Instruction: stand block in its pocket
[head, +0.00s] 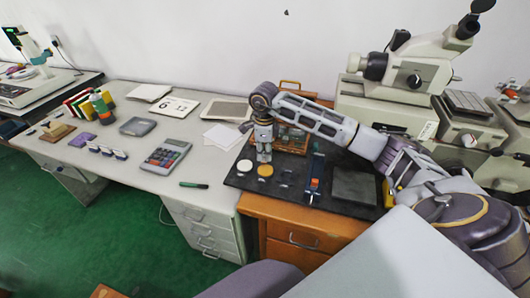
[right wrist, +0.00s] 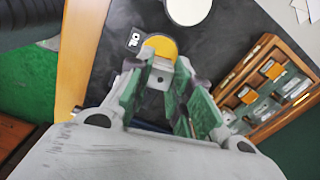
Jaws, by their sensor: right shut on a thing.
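My right gripper (head: 264,155) points down over the dark mat, just left of a wooden case with pockets (head: 291,137). In the right wrist view its green-padded fingers (right wrist: 165,92) are shut on a small grey metal block (right wrist: 161,77) with a dark hole in its face. The block is largely hidden by the fingers in the head view. The case (right wrist: 277,88) lies to the right in the right wrist view, apart from the gripper, with several pieces in its pockets. Which pocket is the block's I cannot tell. My left gripper is not in view.
On the dark mat (head: 232,180) are a white disc (head: 244,165), a yellow disc (head: 265,170), and a dark square plate (head: 354,186). A microscope (head: 410,65) stands at the back right. A calculator (head: 166,156) and a green marker (head: 194,185) lie left.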

